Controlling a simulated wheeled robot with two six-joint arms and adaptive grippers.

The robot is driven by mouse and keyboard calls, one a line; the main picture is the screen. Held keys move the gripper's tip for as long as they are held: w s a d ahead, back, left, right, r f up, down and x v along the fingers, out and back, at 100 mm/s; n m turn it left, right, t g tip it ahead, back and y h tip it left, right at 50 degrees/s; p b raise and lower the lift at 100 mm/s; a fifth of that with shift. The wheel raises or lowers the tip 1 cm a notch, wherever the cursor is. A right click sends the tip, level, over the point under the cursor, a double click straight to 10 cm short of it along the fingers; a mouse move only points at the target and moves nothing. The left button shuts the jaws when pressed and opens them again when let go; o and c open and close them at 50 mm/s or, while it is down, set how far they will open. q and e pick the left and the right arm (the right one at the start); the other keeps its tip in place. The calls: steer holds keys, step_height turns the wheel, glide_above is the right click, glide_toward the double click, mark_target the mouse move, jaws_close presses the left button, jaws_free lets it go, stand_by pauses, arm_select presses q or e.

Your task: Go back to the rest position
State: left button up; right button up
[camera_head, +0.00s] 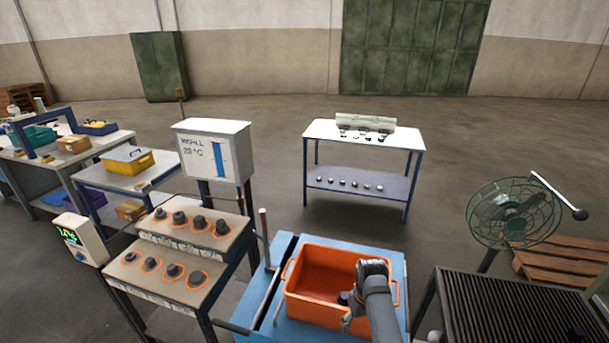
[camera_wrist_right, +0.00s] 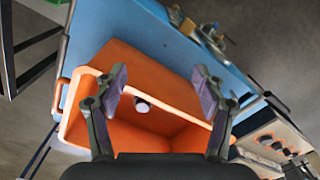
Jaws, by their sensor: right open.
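My right gripper (camera_head: 350,312) is over the right part of the orange bin in the head view. In the right wrist view my right gripper (camera_wrist_right: 160,85) has its two fingers wide apart with nothing between them. The orange bin (camera_head: 325,252) stands on a blue cart and also shows below the fingers in the wrist view (camera_wrist_right: 120,52). A small dark piece (camera_head: 343,298) shows by the gripper in the head view. A small round piece (camera_wrist_right: 141,105) lies inside the bin in the wrist view. My left gripper is not in view.
The blue cart (camera_head: 285,325) has a raised handle on its left. A stepped stand (camera_head: 190,262) with several dark pieces is left of it. A grated table (camera_head: 510,312) and a green fan (camera_head: 512,212) are at the right. A white-topped table (camera_head: 325,130) stands behind, with open floor between.

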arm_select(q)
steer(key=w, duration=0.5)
arm_select(e)
steer(key=s+d+m+t, duration=0.2)
steer(key=s+d, duration=0.6)
steer(key=s, duration=0.5)
steer(key=s+r+t+h, duration=0.1)
steer(key=s+r, duration=0.5)
steer(key=s, duration=0.1)
steer(key=s+d+f+b, duration=0.15)
steer(key=f+b, duration=0.25)
steer(key=f, duration=1.2)
steer(key=d+f+b, duration=0.2)
steer(key=f+b, duration=0.1)
steer(key=f, duration=1.3)
arm_select(q)
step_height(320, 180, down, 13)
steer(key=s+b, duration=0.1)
steer(key=b, duration=0.5)
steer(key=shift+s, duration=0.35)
arm_select(e)
steer(key=s+f+g, duration=0.2)
steer(key=s+f, duration=1.7)
steer(key=f, duration=0.4)
steer(key=shift+s+d+f+m, duration=0.15)
steer(key=shift+d+f+m, duration=0.2)
steer(key=shift+d+m, duration=0.1)
